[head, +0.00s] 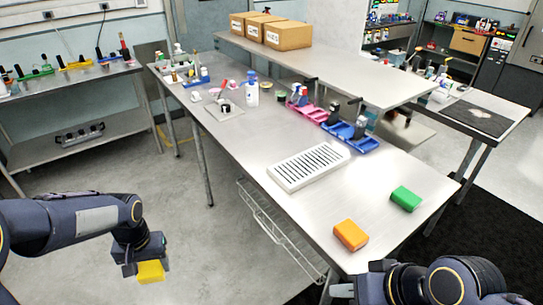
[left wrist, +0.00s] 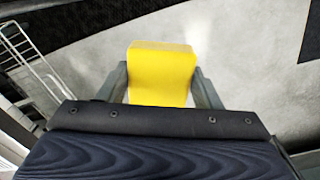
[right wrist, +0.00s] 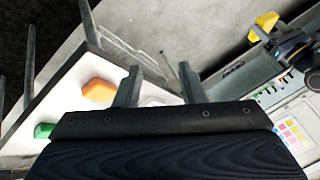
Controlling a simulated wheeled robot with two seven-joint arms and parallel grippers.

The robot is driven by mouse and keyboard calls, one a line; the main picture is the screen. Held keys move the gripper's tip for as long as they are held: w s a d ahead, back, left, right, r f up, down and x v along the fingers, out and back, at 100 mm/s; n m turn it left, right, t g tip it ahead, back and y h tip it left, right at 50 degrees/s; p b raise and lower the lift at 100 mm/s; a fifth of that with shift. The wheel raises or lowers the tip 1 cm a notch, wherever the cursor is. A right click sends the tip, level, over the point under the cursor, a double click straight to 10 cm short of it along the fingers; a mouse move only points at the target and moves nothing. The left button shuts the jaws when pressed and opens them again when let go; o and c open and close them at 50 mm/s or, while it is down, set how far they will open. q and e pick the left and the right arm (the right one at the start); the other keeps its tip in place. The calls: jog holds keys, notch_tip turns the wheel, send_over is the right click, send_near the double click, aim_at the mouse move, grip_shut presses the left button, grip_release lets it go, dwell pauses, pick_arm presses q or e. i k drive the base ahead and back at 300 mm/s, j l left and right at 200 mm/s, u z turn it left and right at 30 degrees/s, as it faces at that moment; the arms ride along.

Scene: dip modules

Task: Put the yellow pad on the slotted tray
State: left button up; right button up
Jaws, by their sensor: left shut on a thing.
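The yellow pad (head: 150,271) is held in my left gripper (head: 141,268), over the floor to the left of the table. In the left wrist view the yellow pad (left wrist: 161,72) sits between both fingers of the left gripper (left wrist: 160,85). The white slotted tray (head: 308,166) lies on the steel table, empty, to the right of and beyond the left gripper. My right gripper (right wrist: 157,90) is open and empty in the right wrist view. In the head view it is at the table's near edge, partly hidden by its own arm.
An orange pad (head: 350,235) and a green pad (head: 406,198) lie on the table (head: 375,185) near its front right. Pink and blue bins (head: 350,138) stand behind the tray. A wire basket (head: 275,225) hangs below the table's left edge.

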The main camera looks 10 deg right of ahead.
aim_at(310, 162)
jog(key=i+j+z, duration=0.1)
jog(key=z, duration=0.4)
jog(key=i+j+z, duration=0.2)
jog(key=z, duration=0.25)
jog(key=i+j+z, duration=0.2)
jog(key=z, duration=0.3)
jog(key=i+j+z, duration=0.1)
jog(key=j+z, duration=0.2)
jog(key=z, duration=0.2)
jog(key=j+z, duration=0.25)
jog(key=z, duration=0.25)
